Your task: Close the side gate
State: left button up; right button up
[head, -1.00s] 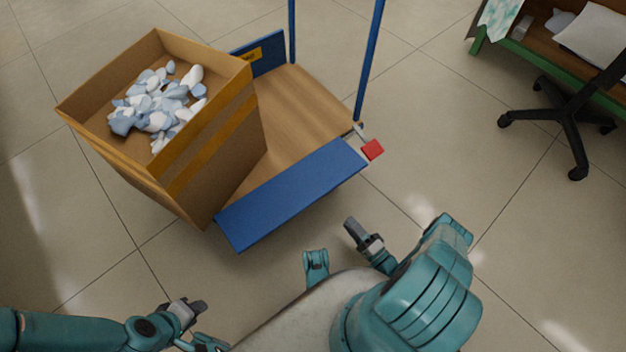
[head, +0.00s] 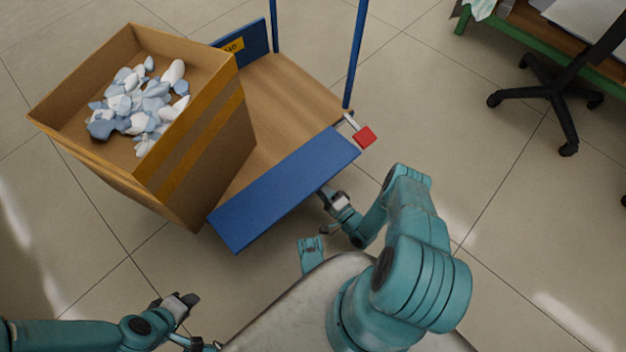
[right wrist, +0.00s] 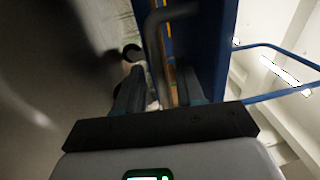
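The side gate (head: 285,190) is a blue panel along the near side of a wooden-decked cart (head: 290,95). It slopes outward from the deck's edge. A red block on a short metal piece (head: 364,137) sits at its right end. My right gripper (head: 326,192) reaches to the gate's near edge, its tips partly hidden by the panel. In the right wrist view its fingers (right wrist: 160,90) stand apart, with the blue panel (right wrist: 212,45) close by on the right. Whether they touch it is unclear. My left gripper (head: 203,325) is open and empty at lower left, away from the cart.
A tall cardboard box (head: 205,150) of white and blue-grey lumps stands on the cart's left part. Blue posts (head: 355,55) rise at the back. A black wheeled chair (head: 560,95) and green-edged desk are at upper right. The floor between is clear.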

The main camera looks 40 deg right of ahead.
jog(key=w, duration=0.2)
jog(key=shift+w+r, duration=0.25)
jog(key=shift+w, duration=0.15)
grip_shut()
jog(key=shift+r, duration=0.1)
